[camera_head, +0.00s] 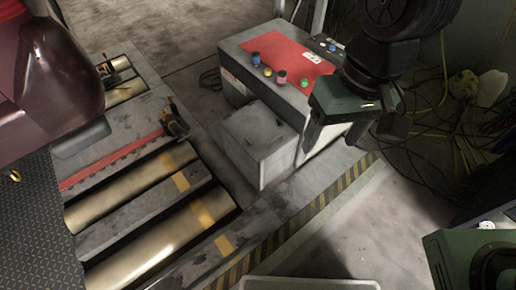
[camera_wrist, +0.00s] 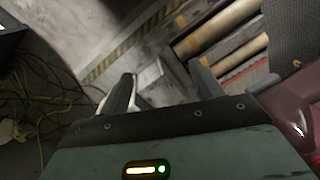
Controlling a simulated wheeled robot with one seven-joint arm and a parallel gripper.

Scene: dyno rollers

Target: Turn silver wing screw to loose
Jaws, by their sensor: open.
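I cannot make out a silver wing screw for certain in either view. A control box (camera_head: 255,88) with a red top panel (camera_head: 290,68) carries several small coloured knobs, among them a blue one (camera_head: 255,57), a dark red one (camera_head: 281,76) and a green one (camera_head: 304,83). My gripper (camera_head: 332,143) is open and points down in front of the box's right end, hiding part of it. In the wrist view my gripper (camera_wrist: 162,77) shows its two fingers apart with nothing between them.
A grey block (camera_head: 258,140) stands against the box. Metal rollers (camera_head: 150,190) lie in the floor at left, with a brass-coloured fitting (camera_head: 174,120) beside them. A dark red vehicle (camera_head: 45,70) stands at left. Loose cables (camera_head: 460,140) lie at right.

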